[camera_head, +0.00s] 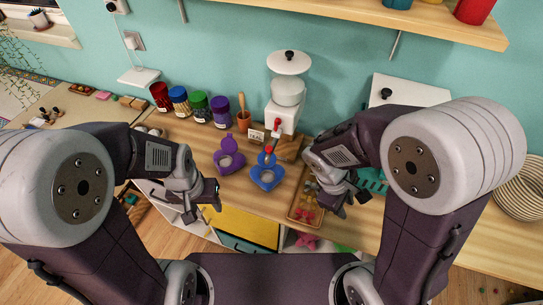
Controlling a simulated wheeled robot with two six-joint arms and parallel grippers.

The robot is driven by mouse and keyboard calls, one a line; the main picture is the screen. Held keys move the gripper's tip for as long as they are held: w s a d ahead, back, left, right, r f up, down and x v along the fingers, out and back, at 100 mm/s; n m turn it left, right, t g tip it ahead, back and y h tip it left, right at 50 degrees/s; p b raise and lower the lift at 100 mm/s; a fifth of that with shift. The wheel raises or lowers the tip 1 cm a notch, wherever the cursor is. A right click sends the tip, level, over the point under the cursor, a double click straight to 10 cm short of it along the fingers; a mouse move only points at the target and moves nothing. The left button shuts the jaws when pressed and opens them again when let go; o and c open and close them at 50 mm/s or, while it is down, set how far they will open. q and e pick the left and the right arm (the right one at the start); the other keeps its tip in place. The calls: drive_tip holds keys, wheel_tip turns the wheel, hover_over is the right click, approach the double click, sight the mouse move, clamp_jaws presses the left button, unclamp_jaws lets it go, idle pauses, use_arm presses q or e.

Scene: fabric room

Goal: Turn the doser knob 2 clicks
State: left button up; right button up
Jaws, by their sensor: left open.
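A white doser-like device (283,116) stands against the wall at the back of the counter. It has a clear hopper, a white round top (289,63) with a small black knob (289,54), and red parts (274,137) at its front. I cannot tell which of these is the doser knob. A small lettered card (256,135) stands at its left. My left gripper (209,198) is open and empty near the counter's front edge, left of the device. My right gripper (341,203) is right of and nearer than the device; its jaw opening is unclear. Neither touches the device.
Blue (267,174) and purple (229,158) holders lie before the device. A small tray (305,208) lies beside my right gripper. A white box (410,91) is behind my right arm. A wooden shelf (370,14) hangs above.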

drive_tip(key=w+f+n+t+h+b, duration=0.3)
drive_tip(key=w+f+n+b, duration=0.1)
drive_tip(key=w+n, duration=0.25)
drive_tip(key=n+t+y+b, duration=0.1)
drive_tip(key=n+t+b, duration=0.5)
drive_tip(key=n+t, duration=0.85)
approach(277, 124)
drive_tip(key=x, duration=0.6)
drive_tip(key=f+x, duration=0.1)
drive_tip(key=x, duration=0.2)
drive_tip(key=shift+w+a, duration=0.1)
drive_tip(key=shift+a, duration=0.1)
use_arm(q)
wheel_tip(277, 124, down, 14)
drive_tip(key=shift+w+a, duration=0.1)
use_arm(e)
drive_tip(key=shift+r, duration=0.1)
clamp_jaws()
